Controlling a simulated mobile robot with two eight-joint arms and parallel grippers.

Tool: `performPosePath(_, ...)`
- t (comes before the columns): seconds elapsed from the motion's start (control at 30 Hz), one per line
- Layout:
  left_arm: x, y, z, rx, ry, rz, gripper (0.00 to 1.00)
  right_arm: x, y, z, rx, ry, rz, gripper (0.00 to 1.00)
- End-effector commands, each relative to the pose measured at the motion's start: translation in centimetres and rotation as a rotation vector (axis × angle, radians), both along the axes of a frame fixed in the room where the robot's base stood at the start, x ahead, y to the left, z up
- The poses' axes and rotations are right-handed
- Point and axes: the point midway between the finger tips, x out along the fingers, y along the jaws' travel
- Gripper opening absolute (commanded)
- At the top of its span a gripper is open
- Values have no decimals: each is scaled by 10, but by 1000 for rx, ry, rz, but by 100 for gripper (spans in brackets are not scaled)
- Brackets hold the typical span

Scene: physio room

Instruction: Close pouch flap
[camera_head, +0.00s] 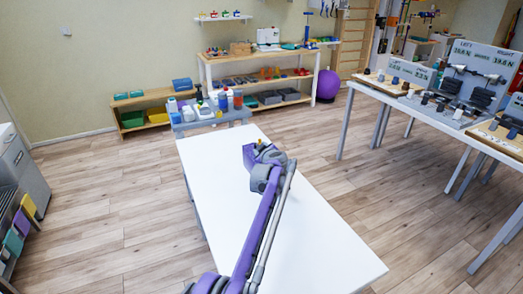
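A long white table (320,235) stands in front of me. I cannot make out a pouch or a flap on it; my arm covers part of the tabletop. My purple and grey arm comes in from the bottom, left of centre, so I take it as my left arm. Its gripper end (250,155) is over the far part of the white table. The fingers are too small and too hidden to tell open from shut. A small yellow spot (262,142) shows right by it; I cannot tell what it is. My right gripper is not in view.
Several bottles (222,102) stand on a low grey table (240,115) beyond the white table. Equipment tables (420,103) stand at right. The near white tabletop is clear.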

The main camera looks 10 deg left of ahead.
Motion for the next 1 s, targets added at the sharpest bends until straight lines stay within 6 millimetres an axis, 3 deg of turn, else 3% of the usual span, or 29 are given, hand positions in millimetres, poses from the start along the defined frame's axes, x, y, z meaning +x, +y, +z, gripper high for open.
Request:
performPosePath(0.17,-3,-2,0,0,1,-1,42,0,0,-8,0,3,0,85)
performPosePath(0.5,-26,-12,6,0,2,0,42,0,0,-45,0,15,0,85)
performPosePath(1.0,-85,-38,33,-1,0,-1,42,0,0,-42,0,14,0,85)
